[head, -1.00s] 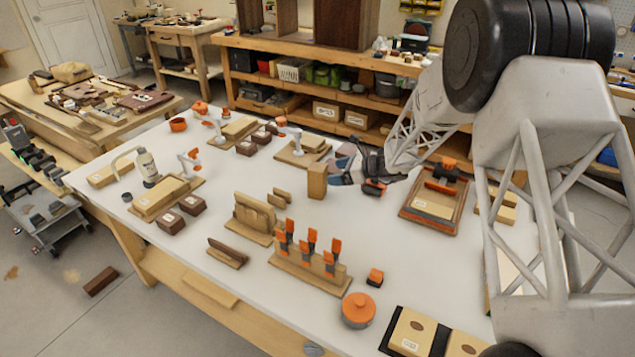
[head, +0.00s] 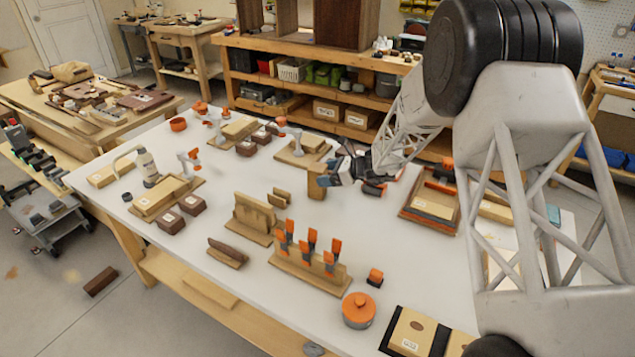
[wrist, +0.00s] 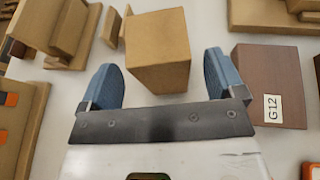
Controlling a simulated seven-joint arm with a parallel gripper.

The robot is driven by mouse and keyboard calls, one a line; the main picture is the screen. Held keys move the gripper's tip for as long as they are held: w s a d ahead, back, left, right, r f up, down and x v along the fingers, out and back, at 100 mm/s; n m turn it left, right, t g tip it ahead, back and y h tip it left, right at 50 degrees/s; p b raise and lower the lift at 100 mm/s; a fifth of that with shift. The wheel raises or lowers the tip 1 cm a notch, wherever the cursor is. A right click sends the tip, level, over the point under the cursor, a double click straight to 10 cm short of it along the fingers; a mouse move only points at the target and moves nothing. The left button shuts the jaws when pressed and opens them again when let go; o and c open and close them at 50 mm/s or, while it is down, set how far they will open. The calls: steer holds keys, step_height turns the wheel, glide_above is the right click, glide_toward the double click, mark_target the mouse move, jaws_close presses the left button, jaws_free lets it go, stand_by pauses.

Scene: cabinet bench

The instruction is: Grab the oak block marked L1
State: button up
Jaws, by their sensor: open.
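A plain tan, oak-coloured block (head: 316,187) stands upright near the middle of the white bench, partly hidden by my gripper (head: 338,172). In the wrist view the tan block (wrist: 157,50) lies between the two blue fingers of my gripper (wrist: 162,75), with gaps showing on both sides. The fingers are open and nothing is held. No marking shows on the faces of this block that I see, so I cannot tell from these frames whether it is L1. Other labels in the head view are too small to read.
A dark brown block labelled G12 (wrist: 270,85) stands close to the right finger. Small tan pieces (wrist: 112,25) are near the left finger. A rack with orange-handled tools (head: 310,262) and an orange-lidded pot (head: 358,310) stand nearer the front.

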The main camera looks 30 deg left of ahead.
mark_target(314, 166)
steer(key=shift+x, duration=1.95)
steer(key=c, duration=1.2)
steer(key=shift+o, duration=0.2)
steer(key=shift+w+r, duration=0.1)
steer(key=shift+r, duration=0.1)
steer(key=shift+r, duration=1.55)
steer(key=s+d+r, duration=0.1)
steer(key=s+d, duration=0.9)
steer(key=s, duration=0.2)
steer(key=shift+d+r, duration=0.2)
steer(key=shift+r, duration=0.05)
steer(key=shift+s, duration=0.1)
